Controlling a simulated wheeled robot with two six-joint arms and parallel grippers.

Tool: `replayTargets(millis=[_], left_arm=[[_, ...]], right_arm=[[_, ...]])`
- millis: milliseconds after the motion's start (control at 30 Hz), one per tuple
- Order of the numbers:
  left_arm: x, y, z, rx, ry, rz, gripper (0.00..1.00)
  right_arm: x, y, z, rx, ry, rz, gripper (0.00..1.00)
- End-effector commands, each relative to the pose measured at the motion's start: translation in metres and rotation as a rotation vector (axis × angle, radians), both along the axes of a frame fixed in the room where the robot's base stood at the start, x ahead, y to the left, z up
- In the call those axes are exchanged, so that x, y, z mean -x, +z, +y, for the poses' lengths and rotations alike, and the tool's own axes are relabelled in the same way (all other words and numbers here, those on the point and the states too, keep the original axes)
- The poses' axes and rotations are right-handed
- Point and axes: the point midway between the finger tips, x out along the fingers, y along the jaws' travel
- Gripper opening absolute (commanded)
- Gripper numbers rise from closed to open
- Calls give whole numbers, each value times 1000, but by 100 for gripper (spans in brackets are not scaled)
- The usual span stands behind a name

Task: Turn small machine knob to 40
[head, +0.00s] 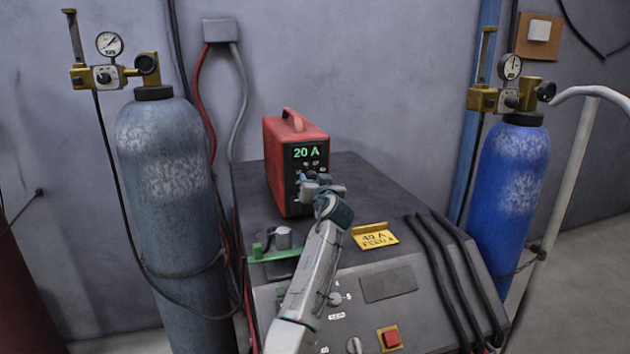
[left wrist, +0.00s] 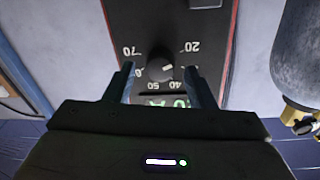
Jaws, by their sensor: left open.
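The small red machine (head: 292,135) stands on the large grey machine, its green display (head: 305,152) reading "20 A". In the left wrist view its dark round knob (left wrist: 160,65) shows on a black panel with pale numbers around it, including 20, 40, 50 and 70. A light mark on the knob's face points right. My left gripper (head: 312,183) is at the red machine's front and hides the knob in the head view. In the left wrist view its open fingers (left wrist: 158,80) stand on either side of the knob, with gaps visible. My right gripper is not in view.
The large grey machine (head: 385,185) carries a yellow card (head: 374,237) reading "40 A", a green bracket (head: 275,254), black cables (head: 448,260) and a red button (head: 391,338). A grey cylinder (head: 165,200) stands left, a blue cylinder (head: 510,190) right.

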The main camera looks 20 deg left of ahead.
Motion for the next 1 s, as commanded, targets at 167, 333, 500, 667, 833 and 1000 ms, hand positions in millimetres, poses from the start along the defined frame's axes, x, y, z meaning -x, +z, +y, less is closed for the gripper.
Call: replayTargets(millis=[167, 333, 500, 667, 833, 1000], left_arm=[[0, 0, 0, 0, 0, 0, 40], [0, 0, 0, 0, 0, 0, 7], [0, 0, 0, -3, 0, 3, 5], [0, 0, 0, -29, 0, 20, 5], [0, 0, -1, -98, 1, 67, 5], [0, 1, -1, -208, 0, 142, 5]], right_arm=[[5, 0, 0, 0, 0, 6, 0], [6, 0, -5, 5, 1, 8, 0], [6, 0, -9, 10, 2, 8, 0], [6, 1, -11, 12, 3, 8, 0], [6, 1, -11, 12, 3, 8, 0], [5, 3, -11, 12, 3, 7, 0]])
